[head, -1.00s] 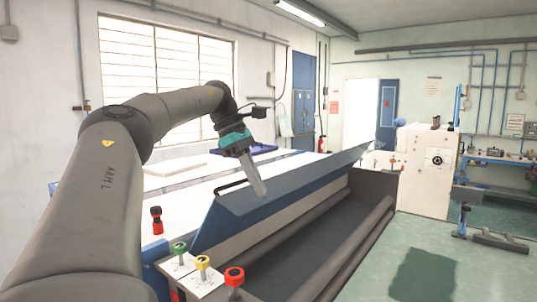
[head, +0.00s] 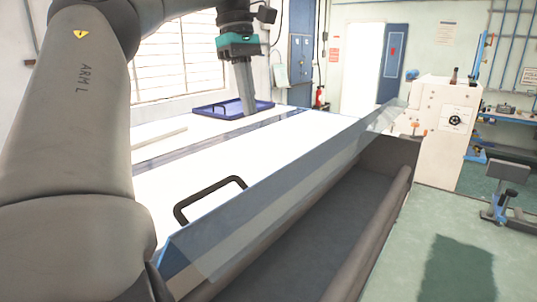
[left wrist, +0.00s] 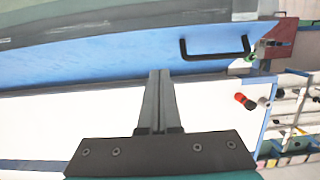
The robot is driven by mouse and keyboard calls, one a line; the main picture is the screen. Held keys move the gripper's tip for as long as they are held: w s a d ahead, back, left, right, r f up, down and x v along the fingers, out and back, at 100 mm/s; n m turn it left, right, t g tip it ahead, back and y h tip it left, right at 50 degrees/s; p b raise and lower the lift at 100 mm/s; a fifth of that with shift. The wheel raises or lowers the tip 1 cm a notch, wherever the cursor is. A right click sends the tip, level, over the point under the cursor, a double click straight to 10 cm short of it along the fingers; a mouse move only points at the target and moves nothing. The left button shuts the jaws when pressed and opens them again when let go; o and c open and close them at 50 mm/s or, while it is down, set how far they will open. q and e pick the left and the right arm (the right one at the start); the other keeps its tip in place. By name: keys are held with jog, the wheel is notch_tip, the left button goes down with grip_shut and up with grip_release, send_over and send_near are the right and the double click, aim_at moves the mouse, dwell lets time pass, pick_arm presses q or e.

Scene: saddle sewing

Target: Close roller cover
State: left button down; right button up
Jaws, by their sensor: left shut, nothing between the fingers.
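The roller cover (head: 280,195) is a long blue panel that stands tilted up along the edge of the white machine table. Its black handle (head: 210,197) is on the table side. The trough below is open, and a dark roller (head: 375,240) shows in it. My left gripper (head: 249,113) points down over the table, behind the cover, shut and empty, apart from the handle. In the left wrist view its closed fingers (left wrist: 158,76) point toward the blue cover (left wrist: 110,58), and the handle (left wrist: 215,52) lies to their right. My right gripper is not in view.
A dark blue tray (head: 205,112) lies on the far part of the white table (head: 180,170). A cream machine end housing (head: 440,125) stands at the far end. Green floor (head: 430,200) is free on the right. A red knob (left wrist: 240,98) shows in the left wrist view.

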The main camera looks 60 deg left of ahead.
pick_arm(q)
jog(key=d+f, duration=0.1)
jog(key=f, duration=0.2)
jog(key=d+f+b, duration=0.1)
jog(key=f, duration=0.2)
jog(key=w+d+f, duration=0.1)
jog(key=f, duration=0.2)
jog(key=shift+d+f, duration=0.2)
jog(key=shift+f, duration=0.05)
jog(key=shift+w+d+f, duration=0.25)
jog(key=shift+d+f, duration=0.15)
jog(key=shift+d, duration=0.2)
jog(key=shift+f, duration=0.15)
